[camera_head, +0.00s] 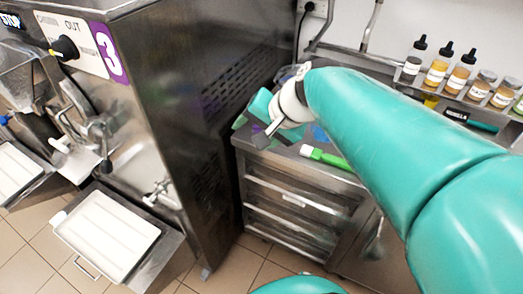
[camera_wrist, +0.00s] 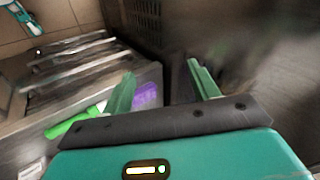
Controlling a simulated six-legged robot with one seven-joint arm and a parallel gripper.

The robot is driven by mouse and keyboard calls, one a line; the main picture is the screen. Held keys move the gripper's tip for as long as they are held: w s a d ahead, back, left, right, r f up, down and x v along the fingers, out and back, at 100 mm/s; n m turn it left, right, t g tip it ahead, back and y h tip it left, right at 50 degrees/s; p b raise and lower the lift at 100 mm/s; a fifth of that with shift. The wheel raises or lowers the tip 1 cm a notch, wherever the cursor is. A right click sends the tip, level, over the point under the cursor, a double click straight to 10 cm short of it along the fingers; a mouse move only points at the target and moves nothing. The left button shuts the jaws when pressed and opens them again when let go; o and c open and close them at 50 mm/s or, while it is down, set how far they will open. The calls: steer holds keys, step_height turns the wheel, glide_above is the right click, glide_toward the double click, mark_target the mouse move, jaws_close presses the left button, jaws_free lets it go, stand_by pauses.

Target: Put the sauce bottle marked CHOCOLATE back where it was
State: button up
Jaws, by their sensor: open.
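My gripper (camera_head: 256,124) is over the left end of the steel counter (camera_head: 345,175), beside the large machine. In the wrist view its two teal fingers (camera_wrist: 165,84) stand wide apart with nothing between them. Several capped bottles and jars stand on a rack at the upper right of the head view, including an amber bottle (camera_head: 437,68) and a brown bottle (camera_head: 459,74), both with dark tips. Their labels are too small to read, so I cannot tell which is marked CHOCOLATE. My arm hides part of the counter and rack.
A green-handled tool (camera_head: 326,157) lies on the counter near its front edge. A purple item (camera_wrist: 147,95) is near the fingers in the wrist view. The steel machine (camera_head: 195,110) marked 3 stands close on the left, with a white tray (camera_head: 107,232) before it.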

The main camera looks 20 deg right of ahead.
steer(key=s+f+n+h, duration=0.2)
steer(key=s+n+h, duration=0.2)
steer(key=s+n, duration=0.3)
steer(key=s, duration=0.3)
steer(key=shift+f+n+g, duration=0.25)
steer(key=shift+n+g, duration=0.15)
